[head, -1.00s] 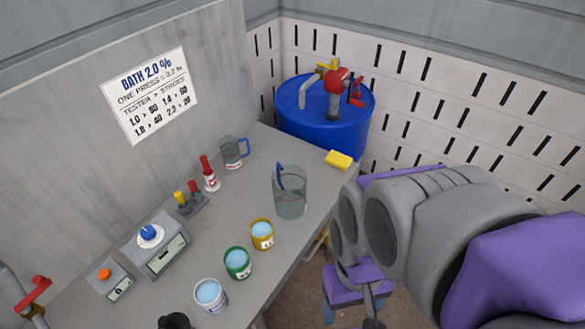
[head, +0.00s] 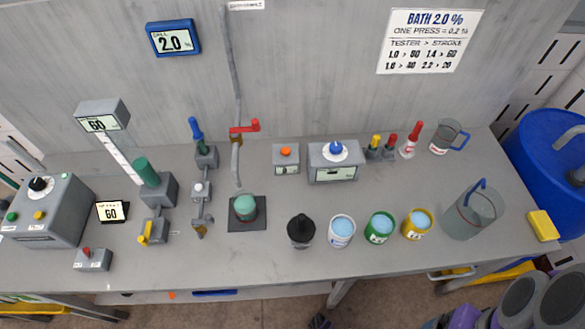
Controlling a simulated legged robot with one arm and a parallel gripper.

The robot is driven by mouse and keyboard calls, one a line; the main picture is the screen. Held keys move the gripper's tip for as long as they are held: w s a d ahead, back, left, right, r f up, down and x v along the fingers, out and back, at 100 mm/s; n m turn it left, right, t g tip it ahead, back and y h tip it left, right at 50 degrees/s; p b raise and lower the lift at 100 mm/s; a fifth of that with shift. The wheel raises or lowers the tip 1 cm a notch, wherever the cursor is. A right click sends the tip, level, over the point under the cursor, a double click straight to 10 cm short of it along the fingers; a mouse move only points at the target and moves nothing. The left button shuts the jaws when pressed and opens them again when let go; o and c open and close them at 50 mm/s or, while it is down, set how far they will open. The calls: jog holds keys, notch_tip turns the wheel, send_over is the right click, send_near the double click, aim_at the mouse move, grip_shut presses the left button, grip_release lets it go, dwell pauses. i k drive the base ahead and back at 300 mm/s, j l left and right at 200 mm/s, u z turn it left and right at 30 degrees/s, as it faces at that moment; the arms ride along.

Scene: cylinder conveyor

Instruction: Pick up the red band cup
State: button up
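No cup with a clear red band shows in the head view. Three open cups of pale blue liquid stand in a row on the bench: a white cup with a blue marking (head: 341,237), a green-banded cup (head: 378,233) and a yellow-banded cup (head: 416,230). A small clear jug with a red mark and blue handle (head: 446,139) stands farther back. My grey and purple arm shows at the bottom right, below the bench front. My gripper's fingers are not clearly in view.
A black-topped container (head: 300,232) stands left of the cups. A large clear jug (head: 470,215) and a yellow sponge (head: 543,225) are to the right. A teal-topped item sits on a dark pad (head: 247,222). A blue drum (head: 550,150) stands at far right.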

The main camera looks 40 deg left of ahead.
aim_at(243, 201)
jog(key=u, duration=2.25)
jog(key=i+j+z, duration=0.15)
jog(key=i+j, duration=0.05)
jog(key=i, duration=0.05)
